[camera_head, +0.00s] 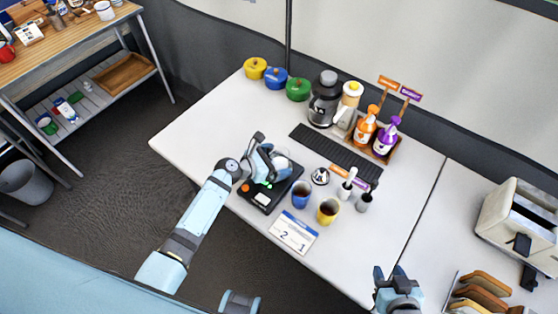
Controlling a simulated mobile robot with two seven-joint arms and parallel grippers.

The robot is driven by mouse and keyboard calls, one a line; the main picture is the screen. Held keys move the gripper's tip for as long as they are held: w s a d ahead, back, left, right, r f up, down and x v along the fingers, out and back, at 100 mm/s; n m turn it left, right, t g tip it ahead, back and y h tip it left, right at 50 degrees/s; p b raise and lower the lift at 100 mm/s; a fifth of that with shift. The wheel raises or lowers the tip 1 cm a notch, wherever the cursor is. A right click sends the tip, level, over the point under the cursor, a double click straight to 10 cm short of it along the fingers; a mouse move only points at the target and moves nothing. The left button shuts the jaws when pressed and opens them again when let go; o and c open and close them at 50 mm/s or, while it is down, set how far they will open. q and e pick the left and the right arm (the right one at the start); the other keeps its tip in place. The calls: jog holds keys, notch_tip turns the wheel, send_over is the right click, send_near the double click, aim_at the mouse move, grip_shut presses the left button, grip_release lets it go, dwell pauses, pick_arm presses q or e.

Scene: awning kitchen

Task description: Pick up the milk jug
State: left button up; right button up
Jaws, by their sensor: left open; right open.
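A pale rounded vessel (282,163), possibly the milk jug, is on or just above the black device (262,198) with coloured buttons. It is partly hidden by my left gripper (268,155), which is open right beside it; I cannot tell whether they touch. Another candidate is the white jug with a yellow lid (347,104) at the back of the table, next to the dark coffee grinder or kettle (323,98). My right gripper (389,271) is open and empty near the front edge of the table, far from both.
A blue cup (301,194) and a yellow cup (328,210) of dark drink stand right of the device, with a small metal item (320,176) nearby. The table's left part is clear.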

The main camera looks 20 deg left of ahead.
pick_arm(q)
jog(key=c, duration=0.9)
jog(key=shift+r, duration=0.25)
jog(key=shift+c, duration=0.2)
